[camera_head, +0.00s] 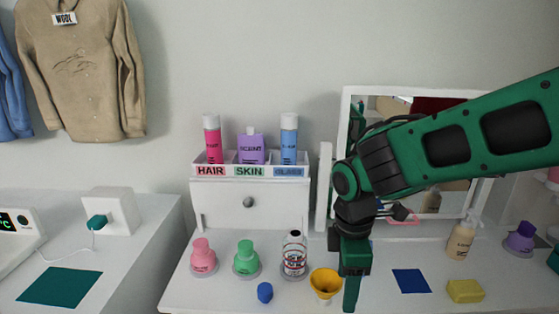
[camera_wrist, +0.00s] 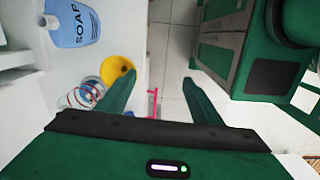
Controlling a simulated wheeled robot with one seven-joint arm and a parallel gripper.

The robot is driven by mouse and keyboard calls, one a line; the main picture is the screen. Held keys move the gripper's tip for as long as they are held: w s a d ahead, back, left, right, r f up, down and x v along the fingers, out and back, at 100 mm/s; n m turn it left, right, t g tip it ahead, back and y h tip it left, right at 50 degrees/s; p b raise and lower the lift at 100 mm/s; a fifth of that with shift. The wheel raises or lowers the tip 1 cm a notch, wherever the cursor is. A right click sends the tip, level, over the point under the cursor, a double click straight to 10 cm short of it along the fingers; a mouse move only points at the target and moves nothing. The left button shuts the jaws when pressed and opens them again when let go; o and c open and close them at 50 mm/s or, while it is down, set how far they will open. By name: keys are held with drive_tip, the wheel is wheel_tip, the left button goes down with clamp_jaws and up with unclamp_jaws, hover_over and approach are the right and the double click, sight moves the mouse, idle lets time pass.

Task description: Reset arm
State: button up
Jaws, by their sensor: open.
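My green arm reaches in from the right in the head view. My gripper (camera_head: 352,297) points down over the front of the white vanity table, just right of a yellow funnel (camera_head: 325,284). In the wrist view my gripper (camera_wrist: 157,84) has its two green fingers spread wide apart with nothing between them. Floor tiles show between and beyond the fingers. In the head view the fingertips are partly cut off or overlapping.
The table (camera_head: 215,295) holds a pink bottle (camera_head: 203,258), a green bottle (camera_head: 246,260), a clear bottle (camera_head: 294,258), a blue cap (camera_head: 265,292), a blue square (camera_head: 411,281), a yellow sponge (camera_head: 465,290) and a soap dispenser (camera_head: 461,240). A mirror (camera_head: 346,110) stands behind my arm.

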drive_tip(key=s+d+r+m, duration=0.25)
drive_tip(key=d+m, duration=0.35)
drive_tip(key=d, duration=0.3)
drive_tip(key=s+d+r+m, duration=0.1)
drive_tip(key=s+d+m, duration=0.2)
drive_tip(key=d+m, duration=0.45)
drive_tip(key=s+d+m, duration=1)
drive_tip(key=shift+f+y, duration=0.15)
drive_tip(key=shift+y, duration=0.25)
drive_tip(key=shift+s+d, duration=0.1)
drive_tip(key=shift+w+f, duration=0.25)
drive_tip(key=shift+w, duration=0.4)
